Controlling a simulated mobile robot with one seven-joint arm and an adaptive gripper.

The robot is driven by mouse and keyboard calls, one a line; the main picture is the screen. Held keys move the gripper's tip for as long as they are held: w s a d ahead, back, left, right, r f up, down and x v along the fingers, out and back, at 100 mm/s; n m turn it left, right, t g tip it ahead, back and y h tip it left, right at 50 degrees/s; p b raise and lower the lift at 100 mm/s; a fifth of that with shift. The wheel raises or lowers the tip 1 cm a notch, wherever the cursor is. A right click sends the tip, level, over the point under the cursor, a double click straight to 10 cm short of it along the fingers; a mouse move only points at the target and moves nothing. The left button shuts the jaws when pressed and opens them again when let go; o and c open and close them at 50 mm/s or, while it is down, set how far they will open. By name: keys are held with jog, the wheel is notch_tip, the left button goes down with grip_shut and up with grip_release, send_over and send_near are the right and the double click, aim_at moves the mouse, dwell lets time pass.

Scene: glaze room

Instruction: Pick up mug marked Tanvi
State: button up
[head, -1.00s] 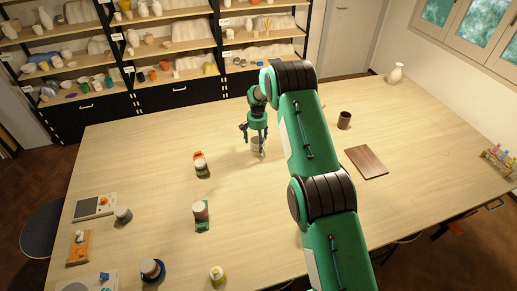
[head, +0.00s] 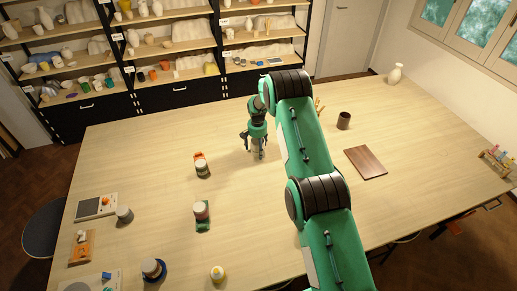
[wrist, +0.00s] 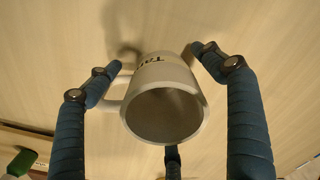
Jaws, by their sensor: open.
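A pale grey-white mug (wrist: 186,72) is in the middle of the wrist view, its open mouth facing the camera and its handle on the left. Dark lettering shows on its side, but only part is readable, so I cannot confirm the name. My gripper (wrist: 155,58) is open, with blue fingers to the left and right of the mug and a third finger at the lower edge. The left finger is close to the handle; I cannot tell whether it touches. In the head view my gripper (head: 257,152) is down at the mug, which is mostly hidden.
A dark cup (head: 344,121) and a brown board (head: 366,162) lie right of my arm.

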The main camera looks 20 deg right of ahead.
jog(key=shift+f, duration=0.3)
dwell(0.4)
jog(key=c, duration=1.5)
